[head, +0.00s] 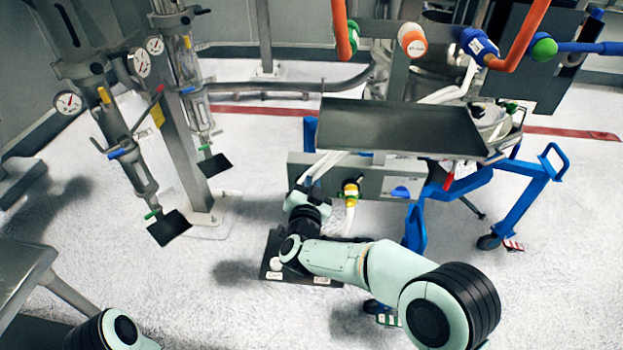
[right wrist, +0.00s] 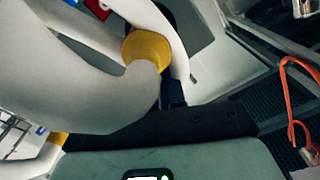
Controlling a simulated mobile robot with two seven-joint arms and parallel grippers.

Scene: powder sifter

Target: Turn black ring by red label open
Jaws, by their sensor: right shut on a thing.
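My right gripper (head: 313,180) reaches up to the front of the grey panel (head: 377,186) below the tray. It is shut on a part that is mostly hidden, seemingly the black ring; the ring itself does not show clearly. A small red label (right wrist: 98,8) shows at the top edge. My left gripper is out of view.
A dark flat tray (head: 400,127) lies above the panel. A blue wheeled frame (head: 520,180) stands to the right. Steel columns with gauges (head: 142,63) stand at the left. The pale floor in front is mostly free.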

